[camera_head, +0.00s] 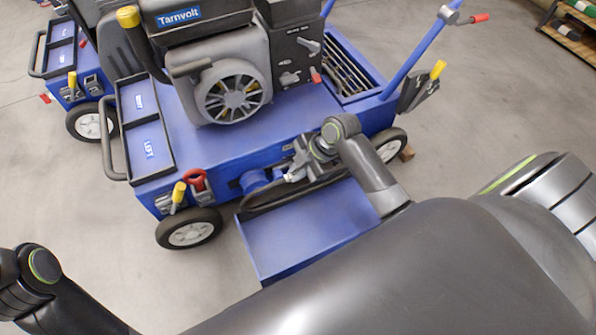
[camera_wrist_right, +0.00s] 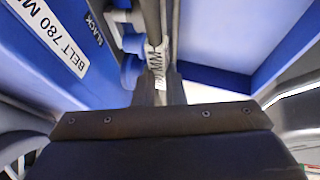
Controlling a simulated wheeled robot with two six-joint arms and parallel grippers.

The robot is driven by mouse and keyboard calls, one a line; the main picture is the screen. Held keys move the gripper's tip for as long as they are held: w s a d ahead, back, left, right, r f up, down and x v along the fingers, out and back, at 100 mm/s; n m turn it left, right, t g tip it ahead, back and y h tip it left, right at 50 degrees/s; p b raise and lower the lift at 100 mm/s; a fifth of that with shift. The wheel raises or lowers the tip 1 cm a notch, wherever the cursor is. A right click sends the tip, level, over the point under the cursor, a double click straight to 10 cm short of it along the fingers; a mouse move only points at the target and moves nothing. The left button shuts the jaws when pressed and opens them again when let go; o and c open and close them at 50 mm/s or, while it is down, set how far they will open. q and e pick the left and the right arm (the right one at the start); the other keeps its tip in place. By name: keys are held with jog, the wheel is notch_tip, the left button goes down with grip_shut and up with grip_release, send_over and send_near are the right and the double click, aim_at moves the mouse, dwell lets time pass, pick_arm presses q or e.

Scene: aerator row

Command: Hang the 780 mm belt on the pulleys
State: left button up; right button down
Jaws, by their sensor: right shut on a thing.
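The black belt (camera_head: 275,202) runs along the front of the blue aerator (camera_head: 225,155), just above the blue open cover (camera_head: 310,230). In the right wrist view the belt (camera_wrist_right: 155,58) shows white printing and runs up between my fingers. My right gripper (camera_head: 296,174) is shut on it; its fingers also show in the wrist view (camera_wrist_right: 159,92). A blue pulley (camera_head: 254,180) is close left of the gripper. In the wrist view, blue pulley parts (camera_wrist_right: 131,70) are beside the belt. I cannot tell whether the belt is seated on any pulley. My left gripper is out of view.
A label (camera_wrist_right: 55,38) reads "BELT 780 M" and "BLACK" beside the pulleys. The Tarnvolt engine (camera_head: 225,75) stands on the deck above. A red handle (camera_head: 195,180) and a yellow one (camera_head: 179,192) are left of the pulleys. A second aerator (camera_head: 75,75) stands behind left.

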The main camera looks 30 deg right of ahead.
jog(key=shift+w+d, duration=0.2)
jog(key=shift+w, duration=2.6)
jog(key=shift+f, duration=0.4)
jog(key=c, duration=1.4)
grip_release()
jog(key=shift+c, duration=0.2)
jog(key=shift+r, duration=0.1)
jog(key=p+v, duration=0.8)
jog(key=v, duration=0.9)
jog(key=shift+s, duration=0.2)
jog(key=shift+w, duration=0.1)
